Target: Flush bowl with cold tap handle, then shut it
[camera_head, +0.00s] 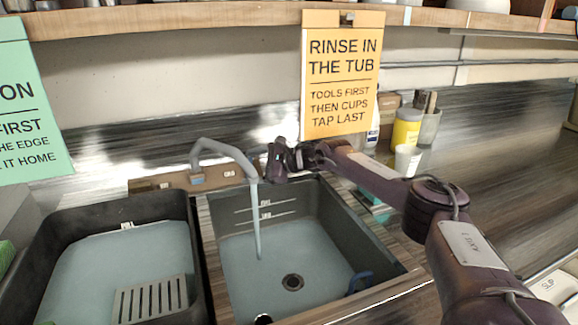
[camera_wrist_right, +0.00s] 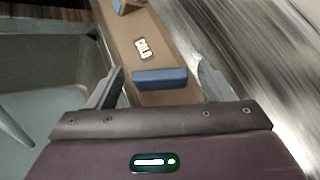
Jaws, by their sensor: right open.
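In the right wrist view the blue cold tap handle (camera_wrist_right: 160,78) sits on a brown ledge beside a COLD label (camera_wrist_right: 142,47). My right gripper (camera_head: 270,165) is over the ledge behind the bowl and hides the handle in the head view. In the wrist view its open fingers (camera_wrist_right: 162,68) are on either side of the handle; contact is unclear. My left gripper is not in view.
A black tub (camera_head: 100,215) with bluish liquid and a slotted grey plate (camera_head: 152,298) stands left of the bowl. A dark blue item (camera_head: 360,282) is at the bowl's right. An orange sign (camera_head: 342,75) hangs behind. A yellow jar (camera_head: 406,128) and cups stand at back right.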

